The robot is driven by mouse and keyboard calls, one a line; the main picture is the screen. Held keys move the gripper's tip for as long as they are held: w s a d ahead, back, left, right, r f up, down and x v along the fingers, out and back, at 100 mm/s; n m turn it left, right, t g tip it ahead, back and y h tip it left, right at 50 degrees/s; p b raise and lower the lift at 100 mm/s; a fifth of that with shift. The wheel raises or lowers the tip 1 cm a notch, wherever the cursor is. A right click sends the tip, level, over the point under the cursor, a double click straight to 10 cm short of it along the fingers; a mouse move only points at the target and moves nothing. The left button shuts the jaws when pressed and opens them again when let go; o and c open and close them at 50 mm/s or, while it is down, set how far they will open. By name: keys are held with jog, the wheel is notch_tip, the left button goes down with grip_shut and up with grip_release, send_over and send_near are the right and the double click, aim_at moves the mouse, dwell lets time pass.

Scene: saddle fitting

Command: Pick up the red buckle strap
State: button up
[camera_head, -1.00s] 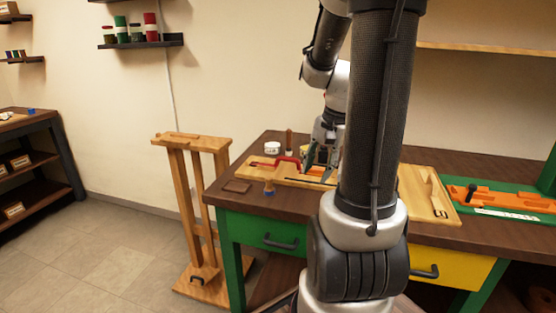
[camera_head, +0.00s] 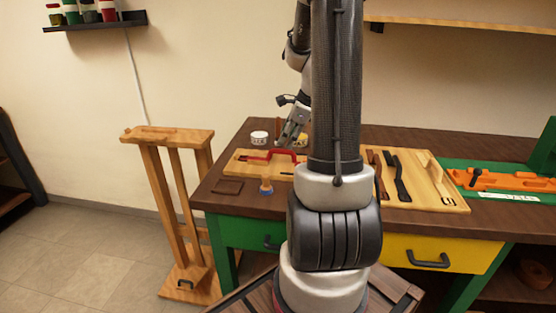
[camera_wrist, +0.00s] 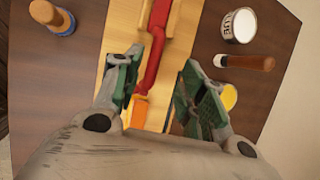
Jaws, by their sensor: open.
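The red buckle strap (camera_head: 272,154) lies on a light wooden board (camera_head: 240,167) at the left of the workbench, partly hidden behind my arm in the head view. In the wrist view the red strap (camera_wrist: 157,48) runs down the picture toward the gap between my fingers, with an orange piece (camera_wrist: 140,111) near its lower end. My gripper (camera_wrist: 160,85) is open and empty, one finger to each side of the strap's line. In the head view my gripper (camera_head: 290,138) is just above the far side of the strap; contact cannot be told.
A white glue tin (camera_head: 259,137), a brush (camera_head: 266,186) and a brown leather patch (camera_head: 227,186) lie around the board. A yellow tin (camera_wrist: 229,97) and a brown-handled tool (camera_wrist: 250,62) are right of my fingers. Dark straps (camera_head: 401,180) lie on the right board.

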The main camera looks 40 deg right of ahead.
aim_at(282, 152)
jog(key=x, duration=0.7)
jog(key=shift+s+a+f, duration=0.1)
jog(key=shift+s+f, duration=0.05)
jog(key=shift+s, duration=0.25)
grip_shut()
